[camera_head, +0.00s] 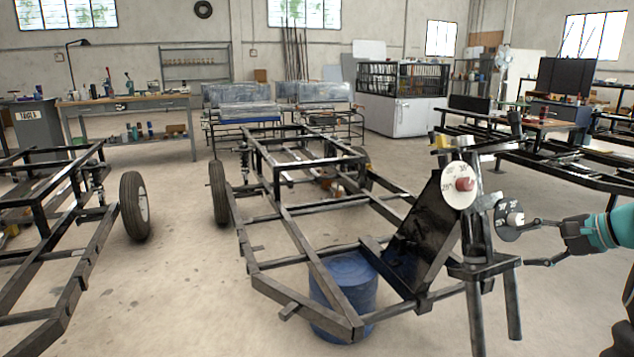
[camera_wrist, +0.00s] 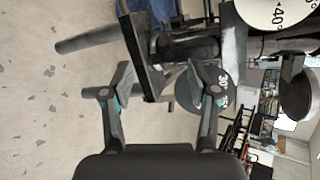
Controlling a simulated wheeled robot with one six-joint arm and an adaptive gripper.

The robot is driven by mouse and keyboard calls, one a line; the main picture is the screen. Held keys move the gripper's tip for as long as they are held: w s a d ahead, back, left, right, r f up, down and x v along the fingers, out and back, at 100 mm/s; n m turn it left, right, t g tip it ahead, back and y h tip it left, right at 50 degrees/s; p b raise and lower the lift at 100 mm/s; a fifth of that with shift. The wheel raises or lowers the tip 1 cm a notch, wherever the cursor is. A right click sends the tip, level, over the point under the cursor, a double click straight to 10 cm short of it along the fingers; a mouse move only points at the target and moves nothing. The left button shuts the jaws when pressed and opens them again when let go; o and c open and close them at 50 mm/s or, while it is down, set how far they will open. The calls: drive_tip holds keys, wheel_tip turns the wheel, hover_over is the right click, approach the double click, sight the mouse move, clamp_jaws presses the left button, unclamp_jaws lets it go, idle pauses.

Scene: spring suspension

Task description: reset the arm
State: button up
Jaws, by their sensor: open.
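My gripper (camera_head: 530,243) is at the right of the head view, its two fingers spread and nothing between them. In the wrist view my gripper (camera_wrist: 167,84) also shows parted fingers. A black stand (camera_head: 483,266) with angled legs is just left of the fingertips. It carries a white dial with a red knob (camera_head: 464,184) and a dark dial with a pale knob (camera_head: 510,220). The upper finger is close to the dark dial; I cannot tell if they touch. In the wrist view the dark dial (camera_wrist: 190,98) is partly behind the right finger.
A black metal frame (camera_head: 317,272) with wheels extends left of the stand, over a blue barrel (camera_head: 344,296). Another wheeled frame (camera_head: 62,287) is at the left. A workbench (camera_head: 128,103) stands at the back. Bare floor (camera_head: 180,270) lies between the frames.

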drive_tip(key=s+a+f+n+g+h+p, duration=0.1)
drive_tip(key=s+a+f+n+h, duration=0.2)
drive_tip(key=s+a+n, duration=0.4)
drive_tip(key=s+a+f+n+g+h+p, duration=0.1)
drive_tip(key=s+a+n, duration=0.7)
drive_tip(key=s+a, duration=1)
drive_tip(key=a+f+g+h, duration=0.1)
drive_tip(key=a+f+h, duration=0.1)
drive_tip(key=a, duration=0.3)
drive_tip(key=shift+s, duration=0.35)
drive_tip(key=shift+f, duration=0.1)
